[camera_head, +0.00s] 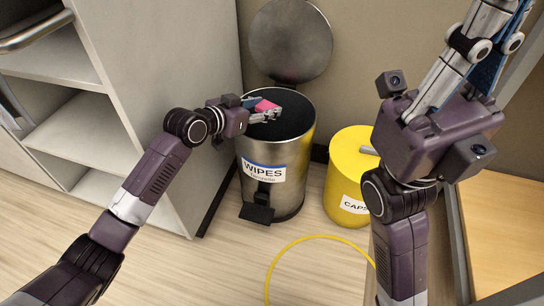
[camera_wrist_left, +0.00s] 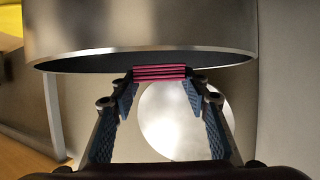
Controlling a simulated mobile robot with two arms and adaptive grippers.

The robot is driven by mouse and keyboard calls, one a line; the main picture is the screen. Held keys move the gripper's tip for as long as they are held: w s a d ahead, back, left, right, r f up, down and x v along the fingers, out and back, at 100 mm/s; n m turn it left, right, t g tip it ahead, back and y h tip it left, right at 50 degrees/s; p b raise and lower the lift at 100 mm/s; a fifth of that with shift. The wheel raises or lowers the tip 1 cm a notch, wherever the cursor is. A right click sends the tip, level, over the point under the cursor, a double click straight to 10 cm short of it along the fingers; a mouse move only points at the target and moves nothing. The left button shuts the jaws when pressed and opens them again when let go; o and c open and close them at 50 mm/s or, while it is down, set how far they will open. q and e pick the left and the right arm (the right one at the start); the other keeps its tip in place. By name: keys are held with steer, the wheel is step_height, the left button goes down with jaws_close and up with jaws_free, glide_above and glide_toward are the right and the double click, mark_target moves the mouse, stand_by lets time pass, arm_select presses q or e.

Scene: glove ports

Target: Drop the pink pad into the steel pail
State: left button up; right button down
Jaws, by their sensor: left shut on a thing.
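The steel pail (camera_head: 290,165) stands on the floor with its round lid (camera_head: 290,42) raised behind it. It has a "WIPES" label and a dark opening. My left gripper (camera_head: 268,110) is shut on the pink pad (camera_head: 266,105) above the pail's opening. In the left wrist view the pad (camera_wrist_left: 160,73) shows as a striped pink block between the fingertips, near the pail's rim (camera_wrist_left: 140,56). The lid (camera_wrist_left: 180,120) shows behind the fingers. My right gripper (camera_head: 492,45) is raised at the upper right, its tips at the frame edge; its opening is unclear.
A yellow bin (camera_head: 350,180) labelled "CAPS" stands right of the pail. A grey shelf cabinet (camera_head: 165,80) stands close on the left. A yellow ring line (camera_head: 290,248) marks the floor in front. A wooden surface (camera_head: 510,225) is at the right.

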arm_select(q)
steer(key=o, duration=0.8)
steer(key=v, duration=0.7)
steer(key=shift+s+a+r, duration=0.1)
steer(key=shift+s+a, duration=0.05)
